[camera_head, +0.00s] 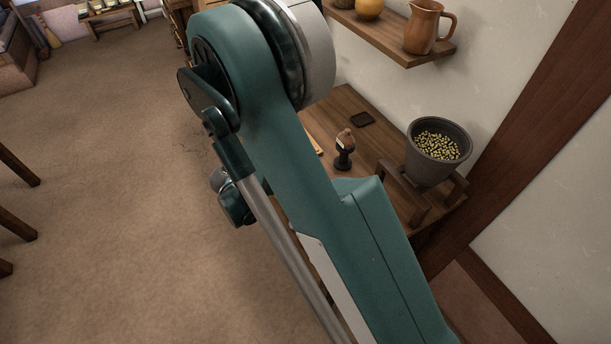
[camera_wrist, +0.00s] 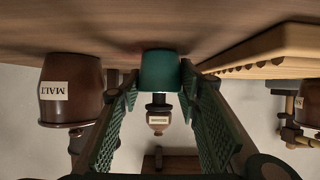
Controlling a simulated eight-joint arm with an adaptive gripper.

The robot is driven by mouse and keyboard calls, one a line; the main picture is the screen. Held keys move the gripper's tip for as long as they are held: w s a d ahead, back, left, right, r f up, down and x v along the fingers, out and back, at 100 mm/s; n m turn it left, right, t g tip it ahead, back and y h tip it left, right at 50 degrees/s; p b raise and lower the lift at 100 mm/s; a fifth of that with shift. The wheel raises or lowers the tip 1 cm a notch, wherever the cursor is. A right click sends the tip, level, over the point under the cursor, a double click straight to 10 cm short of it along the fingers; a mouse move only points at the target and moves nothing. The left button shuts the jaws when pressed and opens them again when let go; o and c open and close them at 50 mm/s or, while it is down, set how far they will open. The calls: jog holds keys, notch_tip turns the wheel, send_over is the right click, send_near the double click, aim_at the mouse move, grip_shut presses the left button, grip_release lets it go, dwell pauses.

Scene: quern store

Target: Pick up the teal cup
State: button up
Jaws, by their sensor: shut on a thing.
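The teal cup (camera_wrist: 160,66) shows in the wrist view, which is upside down, at the top middle against the wooden surface (camera_wrist: 120,22). My gripper (camera_wrist: 159,80) has its two dark green lattice fingers on either side of the cup, shut on it. I cannot tell whether the cup rests on the wood or is slightly clear of it. In the head view my own arm covers the middle of the picture, and I cannot make out the cup there.
A brown pot labelled MALT (camera_wrist: 71,90) stands left of the cup in the wrist view. A small labelled dark stand with a pale body (camera_wrist: 158,118) is behind the cup. A wooden board (camera_wrist: 265,50) is at right. A grey bucket of pellets (camera_head: 438,152) stands at the counter's right end.

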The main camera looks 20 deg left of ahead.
jog(key=shift+r, duration=0.2)
notch_tip(320, 180, up, 10)
jog(key=p, duration=0.2)
jog(key=shift+f, duration=0.2)
jog(key=shift+w, duration=0.15)
dwell(0.7)
